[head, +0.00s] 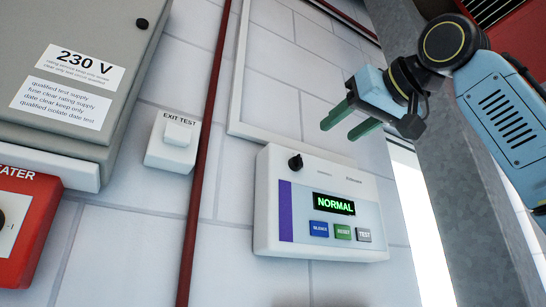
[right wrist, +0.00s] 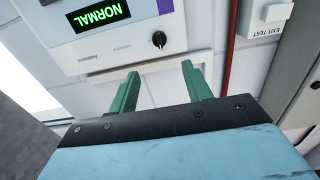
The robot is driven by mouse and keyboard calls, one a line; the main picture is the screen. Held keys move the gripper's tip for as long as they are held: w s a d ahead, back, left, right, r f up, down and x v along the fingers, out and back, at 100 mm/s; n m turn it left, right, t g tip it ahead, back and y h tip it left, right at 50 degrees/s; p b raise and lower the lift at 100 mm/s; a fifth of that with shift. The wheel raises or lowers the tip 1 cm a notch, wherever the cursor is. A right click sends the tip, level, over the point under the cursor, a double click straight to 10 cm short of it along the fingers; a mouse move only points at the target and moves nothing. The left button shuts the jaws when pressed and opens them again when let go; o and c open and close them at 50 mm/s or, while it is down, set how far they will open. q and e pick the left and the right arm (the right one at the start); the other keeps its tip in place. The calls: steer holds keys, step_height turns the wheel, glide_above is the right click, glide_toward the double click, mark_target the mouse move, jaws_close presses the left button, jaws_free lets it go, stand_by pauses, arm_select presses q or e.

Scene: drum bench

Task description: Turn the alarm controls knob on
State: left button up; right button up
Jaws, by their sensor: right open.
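The alarm panel (head: 270,232) is a white wall box with a purple stripe, a green NORMAL display (head: 333,205) and blue, green and grey buttons. Its small black knob (head: 295,162) sits at the top left of the panel face. In the right wrist view the knob (right wrist: 159,39) shows at the panel's lower right, upside down. My right gripper (head: 337,130) is open and empty, above and to the right of the knob in the head view. Its green fingers (right wrist: 160,82) point toward the panel, apart from the knob. My left gripper is not in view.
A white EXIT TEST switch (head: 172,142) and a dark red pipe (head: 202,145) are left of the panel. A grey 230 V cabinet (head: 75,75) and a red box (head: 28,222) stand farther left. A grey column (head: 440,190) is at the right. The wall above the panel is mostly clear.

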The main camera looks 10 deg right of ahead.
mark_target(301, 159)
steer(key=p+x, duration=0.4)
steer(key=x, duration=0.8)
steer(key=shift+p, duration=0.3)
steer(key=shift+w+a, duration=0.15)
steer(key=shift+w, duration=0.45)
steer(key=c, duration=0.9)
steer(key=shift+f, duration=0.1)
steer(key=shift+c, duration=0.2)
